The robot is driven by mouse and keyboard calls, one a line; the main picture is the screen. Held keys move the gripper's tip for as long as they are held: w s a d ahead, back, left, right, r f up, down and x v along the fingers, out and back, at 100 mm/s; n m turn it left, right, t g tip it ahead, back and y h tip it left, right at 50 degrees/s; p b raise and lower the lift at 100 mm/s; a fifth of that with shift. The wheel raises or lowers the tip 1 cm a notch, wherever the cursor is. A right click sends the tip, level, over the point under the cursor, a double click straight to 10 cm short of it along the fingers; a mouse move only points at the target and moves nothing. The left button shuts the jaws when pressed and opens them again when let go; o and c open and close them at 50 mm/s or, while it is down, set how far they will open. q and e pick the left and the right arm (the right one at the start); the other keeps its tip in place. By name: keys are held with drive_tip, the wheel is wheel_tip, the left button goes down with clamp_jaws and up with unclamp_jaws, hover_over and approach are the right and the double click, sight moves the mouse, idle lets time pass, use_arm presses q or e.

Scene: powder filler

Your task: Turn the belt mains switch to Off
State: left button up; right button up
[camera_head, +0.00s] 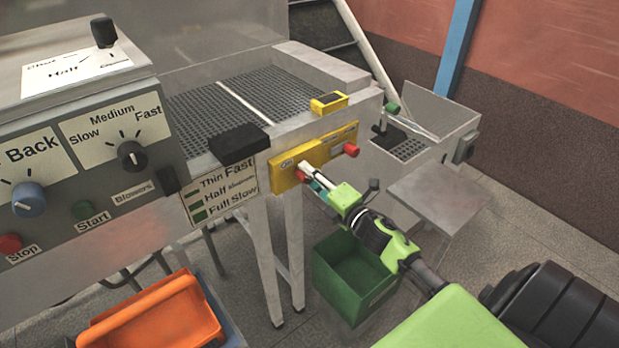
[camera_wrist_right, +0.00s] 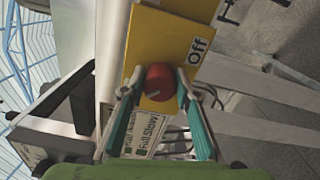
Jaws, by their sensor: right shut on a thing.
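A red switch knob (camera_wrist_right: 160,79) sits on a yellow plate (camera_wrist_right: 165,40) with the word "Off" printed near it in the right wrist view. A small pale mark shows on the knob's lower side, away from "Off". My right gripper (camera_wrist_right: 153,85) has one finger on each side of the knob and is shut on it. In the head view my right gripper (camera_head: 309,178) reaches the left part of the yellow plate (camera_head: 286,169), and the knob is mostly hidden by the fingers. My left gripper is not in view.
A second red knob (camera_head: 351,150) sits to the right on the yellow panel. A green bin (camera_head: 345,285) stands below my right arm, and an orange tray (camera_head: 160,318) is at lower left. A control box (camera_head: 100,160) with dials stands at left.

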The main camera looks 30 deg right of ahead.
idle(0.4)
drive_tip(key=o, duration=1.1)
drive_tip(key=shift+s, duration=0.1)
drive_tip(key=s, duration=1.2)
drive_tip(key=shift+d, duration=0.45)
drive_tip(key=shift+w, duration=0.1)
